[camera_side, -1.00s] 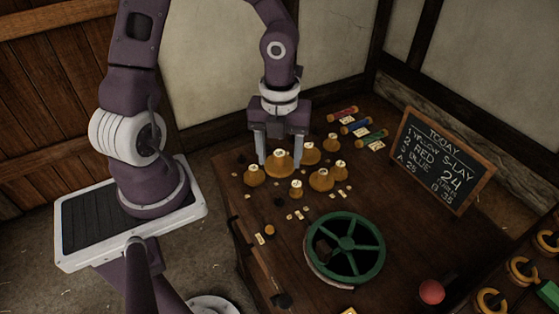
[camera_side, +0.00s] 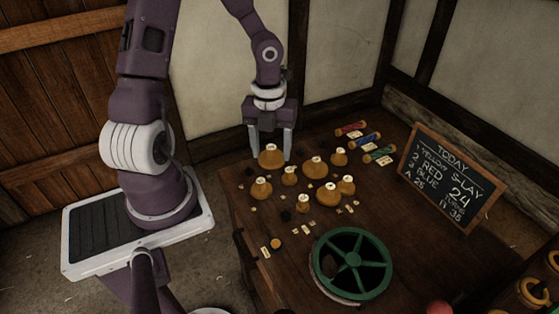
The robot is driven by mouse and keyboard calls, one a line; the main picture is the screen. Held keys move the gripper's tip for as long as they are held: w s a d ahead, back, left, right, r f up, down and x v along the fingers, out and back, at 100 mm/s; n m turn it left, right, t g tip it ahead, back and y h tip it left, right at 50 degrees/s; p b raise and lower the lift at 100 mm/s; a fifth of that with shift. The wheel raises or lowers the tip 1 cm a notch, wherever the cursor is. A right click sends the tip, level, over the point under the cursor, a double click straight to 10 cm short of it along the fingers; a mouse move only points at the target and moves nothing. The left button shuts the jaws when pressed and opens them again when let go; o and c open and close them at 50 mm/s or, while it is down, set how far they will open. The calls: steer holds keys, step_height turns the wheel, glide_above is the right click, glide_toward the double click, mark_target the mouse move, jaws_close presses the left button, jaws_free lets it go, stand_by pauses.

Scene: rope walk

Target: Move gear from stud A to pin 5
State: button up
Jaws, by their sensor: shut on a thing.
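My gripper (camera_side: 270,147) is shut on a brass-coloured gear (camera_side: 271,157), a wide domed piece with a pale top. The gear hangs between the two grey fingers at the back left of the dark table, and it appears raised above the wood. Several other brass-coloured pieces with pale tags stand on the table in front and to the right. A small one (camera_side: 289,176) stands just to the lower right of the held gear. The tag lettering is too small to read, so I cannot tell which are stud A and pin 5.
A green spoked wheel (camera_side: 352,264) takes up the front of the table. Red, blue and green spools (camera_side: 365,143) lie at the back right. A chalkboard (camera_side: 452,178) leans at the right. Small dark bits and tags are scattered among the brass pieces.

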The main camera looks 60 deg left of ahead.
steer(key=s+a+f, duration=0.1)
steer(key=a, duration=0.2)
steer(key=s+a+f, duration=0.1)
steer(key=a, duration=0.2)
steer(key=s+a+f, duration=0.1)
steer(key=a, duration=0.2)
steer(key=shift+f, duration=0.1)
steer(key=shift+a+f, duration=0.1)
steer(key=shift+f, duration=3)
steer(key=shift+f, duration=0.5)
steer(key=o, duration=1.3)
steer(key=shift+r, duration=0.1)
step_height(320, 180, up, 8)
steer(key=shift+f, duration=0.1)
